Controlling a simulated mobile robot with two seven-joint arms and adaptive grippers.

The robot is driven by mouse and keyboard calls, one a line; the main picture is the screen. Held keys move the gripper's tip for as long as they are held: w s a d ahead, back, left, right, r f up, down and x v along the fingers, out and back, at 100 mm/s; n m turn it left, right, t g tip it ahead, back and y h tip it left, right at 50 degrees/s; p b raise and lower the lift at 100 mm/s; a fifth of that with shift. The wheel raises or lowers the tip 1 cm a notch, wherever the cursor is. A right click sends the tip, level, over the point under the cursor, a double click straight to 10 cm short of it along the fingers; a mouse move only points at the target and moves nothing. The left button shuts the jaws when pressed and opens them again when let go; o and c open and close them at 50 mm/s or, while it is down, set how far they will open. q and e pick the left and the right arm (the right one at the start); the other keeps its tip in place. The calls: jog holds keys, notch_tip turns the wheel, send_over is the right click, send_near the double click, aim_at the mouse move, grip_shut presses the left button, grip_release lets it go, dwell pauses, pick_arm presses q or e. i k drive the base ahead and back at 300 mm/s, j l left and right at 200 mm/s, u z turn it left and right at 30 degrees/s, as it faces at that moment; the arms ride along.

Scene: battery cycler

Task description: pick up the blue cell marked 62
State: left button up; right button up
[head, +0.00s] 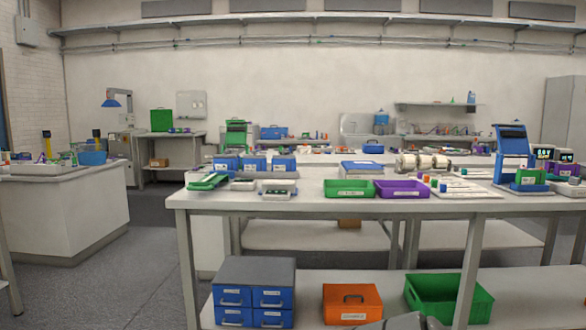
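No mark 62 is legible at this distance, so I cannot tell which thing is the blue cell. Small coloured upright pieces (434,182), some of them maybe cells, stand on the long bench (330,203), right of the purple tray (402,189). One of them looks blue, but its mark is too small to read. Neither gripper shows clearly. A grey shape, likely part of my own arm, cuts into the bottom edge right of centre.
A green tray (349,188) sits beside the purple one. A blue stand (512,153) rises at the bench's right. Blue drawers (253,298), an orange case (352,304) and a green crate (462,296) are on the lower shelf. The floor at left is clear.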

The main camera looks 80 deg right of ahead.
aim_at(248, 164)
jog(key=z, duration=2.15)
